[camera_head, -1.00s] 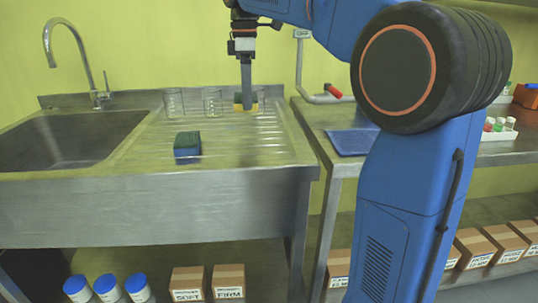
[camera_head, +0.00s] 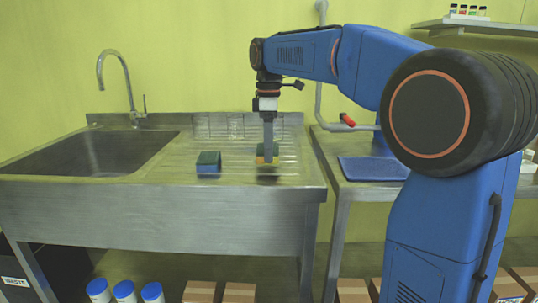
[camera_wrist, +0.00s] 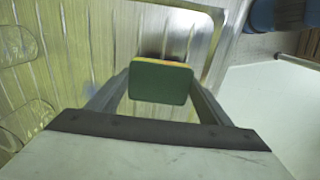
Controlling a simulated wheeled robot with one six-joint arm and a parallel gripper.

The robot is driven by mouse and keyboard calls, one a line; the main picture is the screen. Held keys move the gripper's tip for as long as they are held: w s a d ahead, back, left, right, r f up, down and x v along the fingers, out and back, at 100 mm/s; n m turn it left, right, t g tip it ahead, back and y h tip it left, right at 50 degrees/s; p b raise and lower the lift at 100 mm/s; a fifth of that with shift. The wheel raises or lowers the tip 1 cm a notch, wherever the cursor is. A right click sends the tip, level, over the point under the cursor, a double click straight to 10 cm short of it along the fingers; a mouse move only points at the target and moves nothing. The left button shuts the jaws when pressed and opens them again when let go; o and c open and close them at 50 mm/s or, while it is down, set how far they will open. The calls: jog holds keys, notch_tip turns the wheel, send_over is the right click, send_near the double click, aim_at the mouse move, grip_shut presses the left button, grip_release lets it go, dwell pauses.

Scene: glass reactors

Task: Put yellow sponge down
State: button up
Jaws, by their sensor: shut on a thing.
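The yellow sponge, with a green top pad, is held between the two fingers of my gripper (camera_head: 268,157) over the ribbed drainboard (camera_head: 300,178) of the sink unit. In the wrist view the sponge (camera_wrist: 160,82) shows its green face and a thin yellow edge, with a finger along each side. A dark shadow lies below it on the metal. The sponge looks close above the surface, but I cannot tell the exact gap. In the head view the fingers partly hide it.
A blue sponge with a green top (camera_head: 208,163) stands on the drainboard to the left. Wire racks (camera_head: 235,126) stand at the back. The sink basin (camera_head: 90,155) is farther left. A blue tray (camera_head: 372,169) lies on the right bench. The front drainboard is clear.

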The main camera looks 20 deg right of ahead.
jog(key=shift+f, duration=1.35)
jog(key=shift+f, duration=0.15)
jog(key=o, duration=1)
jog(key=shift+c, duration=0.2)
notch_tip(320, 180, up, 12)
